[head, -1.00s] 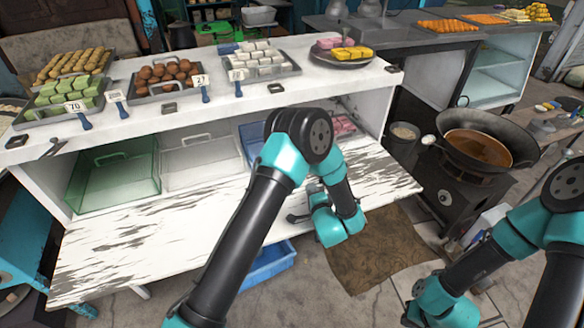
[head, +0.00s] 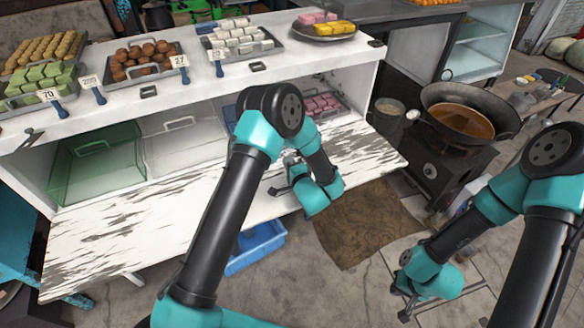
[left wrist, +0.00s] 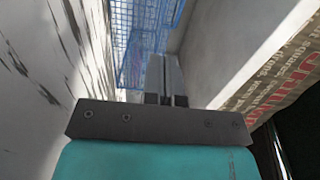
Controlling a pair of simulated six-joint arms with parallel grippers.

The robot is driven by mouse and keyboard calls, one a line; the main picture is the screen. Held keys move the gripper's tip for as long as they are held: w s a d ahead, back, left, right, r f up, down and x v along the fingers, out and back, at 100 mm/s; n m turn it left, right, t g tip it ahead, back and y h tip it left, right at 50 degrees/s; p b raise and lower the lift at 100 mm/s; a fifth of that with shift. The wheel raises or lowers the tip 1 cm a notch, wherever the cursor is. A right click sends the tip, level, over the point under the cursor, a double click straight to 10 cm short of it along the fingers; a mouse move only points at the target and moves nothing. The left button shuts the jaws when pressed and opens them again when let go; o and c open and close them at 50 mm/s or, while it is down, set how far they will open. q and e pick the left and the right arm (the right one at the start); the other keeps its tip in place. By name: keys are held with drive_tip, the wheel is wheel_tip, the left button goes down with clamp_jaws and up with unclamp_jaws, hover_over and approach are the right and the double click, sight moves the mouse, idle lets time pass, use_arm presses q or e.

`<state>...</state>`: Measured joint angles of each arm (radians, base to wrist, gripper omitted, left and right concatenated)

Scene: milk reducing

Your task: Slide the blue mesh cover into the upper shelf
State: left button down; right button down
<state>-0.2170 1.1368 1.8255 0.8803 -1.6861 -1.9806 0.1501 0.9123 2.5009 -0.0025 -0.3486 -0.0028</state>
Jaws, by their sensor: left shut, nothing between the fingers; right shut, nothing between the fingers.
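The blue mesh cover (head: 229,118) shows only in part inside the shelf opening under the white counter, behind my left arm. Blue mesh (left wrist: 145,35) also shows in the left wrist view, beyond the fingertips and beside a pale wall. My left gripper (head: 273,190) is low over the front of the peeling white shelf board (head: 130,235), mostly hidden by its own wrist. In the left wrist view its fingers (left wrist: 166,88) are together and empty, apart from the mesh. My right gripper (head: 404,306) is shut and empty above the floor at lower right.
A green clear bin (head: 95,165) and a clear bin (head: 185,150) stand left in the shelf. A tray of pink pieces (head: 322,104) is at its right. A blue basket (head: 258,248) is on the floor below. A wok (head: 465,118) stands to the right.

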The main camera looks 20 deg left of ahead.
use_arm(q)
drive_tip(key=x, duration=0.9)
drive_tip(key=x, duration=0.8)
drive_tip(key=shift+s, duration=0.1)
drive_tip(key=v, duration=1.4)
drive_tip(key=x, duration=1.3)
drive_tip(key=shift+w+a, duration=0.25)
drive_tip(key=shift+w, duration=0.05)
